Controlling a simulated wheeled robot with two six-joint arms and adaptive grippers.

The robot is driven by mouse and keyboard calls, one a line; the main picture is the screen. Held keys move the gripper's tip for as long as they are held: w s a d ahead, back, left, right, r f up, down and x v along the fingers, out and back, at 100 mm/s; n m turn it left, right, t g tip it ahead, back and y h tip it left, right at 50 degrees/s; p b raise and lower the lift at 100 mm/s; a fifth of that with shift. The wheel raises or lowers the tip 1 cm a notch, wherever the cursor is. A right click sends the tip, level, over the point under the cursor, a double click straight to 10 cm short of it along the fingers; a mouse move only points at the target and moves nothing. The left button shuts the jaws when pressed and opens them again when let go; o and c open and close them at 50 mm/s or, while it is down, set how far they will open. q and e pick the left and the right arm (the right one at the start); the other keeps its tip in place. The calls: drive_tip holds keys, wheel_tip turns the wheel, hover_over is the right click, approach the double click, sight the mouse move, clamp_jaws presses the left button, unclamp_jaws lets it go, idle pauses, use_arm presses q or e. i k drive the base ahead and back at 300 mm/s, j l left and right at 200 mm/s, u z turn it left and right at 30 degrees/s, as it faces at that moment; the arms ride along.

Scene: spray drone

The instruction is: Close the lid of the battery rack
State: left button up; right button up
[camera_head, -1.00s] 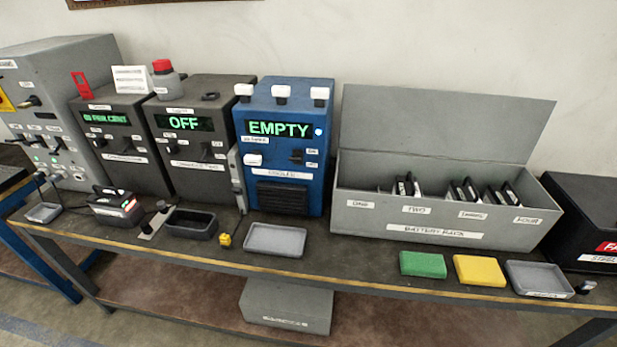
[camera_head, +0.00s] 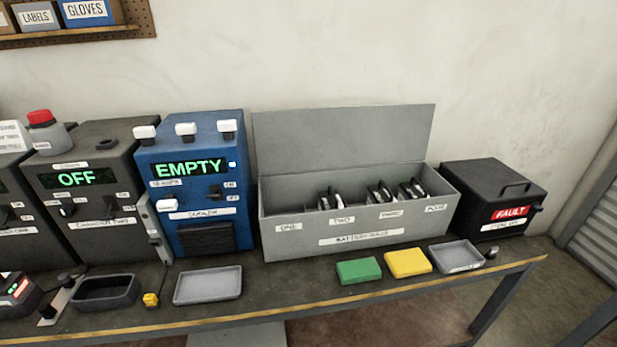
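The battery rack (camera_head: 278,245) is a long grey box on the table, right of the blue cooler. Its flat grey lid (camera_head: 340,140) stands open, raised upright and leaning slightly back at the rear edge. Several black batteries with pale sides stand inside, near the labels two, three and four (camera_head: 415,190). The space behind the label one looks empty. Neither of my grippers shows in the head view.
The blue cooler (camera_head: 190,165) reading EMPTY stands close to the rack's left. A black FAULT box (camera_head: 480,190) stands to its right. In front lie a green block (camera_head: 358,271), a yellow block (camera_head: 407,262) and grey trays (camera_head: 207,286). The wall is behind.

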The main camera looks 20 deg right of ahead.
sight(324, 138)
drive_tip(key=l+u, duration=0.2)
drive_tip(key=u, duration=0.2)
drive_tip(key=l+u, duration=0.15)
drive_tip(key=u, duration=0.25)
drive_tip(key=k+l+u, duration=0.15)
drive_tip(key=l, duration=0.35)
drive_tip(key=k+l+u, duration=0.1)
drive_tip(key=k+l, duration=0.2)
drive_tip(key=l, duration=0.15)
drive_tip(key=k+l+u, duration=0.15)
drive_tip(key=l, duration=0.3)
drive_tip(key=k+l+u, duration=0.1)
drive_tip(key=k+l, duration=0.3)
